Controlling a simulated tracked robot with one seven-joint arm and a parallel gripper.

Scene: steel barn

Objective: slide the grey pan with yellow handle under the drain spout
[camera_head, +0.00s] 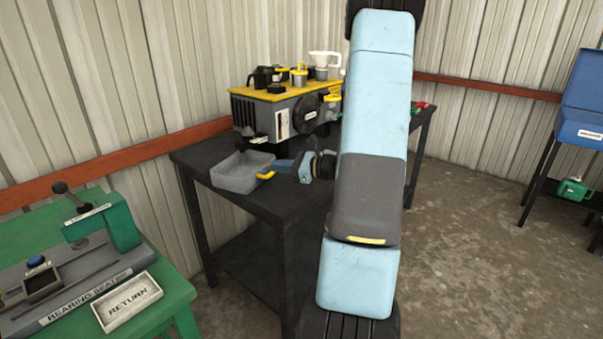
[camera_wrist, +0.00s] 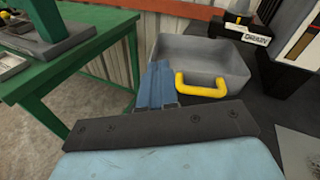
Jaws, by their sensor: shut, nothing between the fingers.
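The grey pan (camera_head: 238,173) sits on the dark workbench, near its left edge. It also shows in the wrist view (camera_wrist: 200,58), with its yellow handle (camera_wrist: 202,89) facing me. My gripper (camera_head: 276,164) is low beside the pan's handle side. In the wrist view my blue fingers (camera_wrist: 160,72) are together and empty, left of the handle and against or very near the pan's near wall. I cannot tell if they touch. A block labelled DRAIN (camera_wrist: 257,38) stands beyond the pan's right corner, below the engine (camera_head: 283,112). The spout's opening is not clear.
The dark workbench (camera_head: 200,161) has bare top around the pan. A green table (camera_head: 178,290) with a bearing press and a RETURN tray (camera_head: 128,301) stands at left. Yellow-topped cans and a white funnel (camera_head: 324,62) stand on the engine. A blue cabinet (camera_head: 580,100) is at far right.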

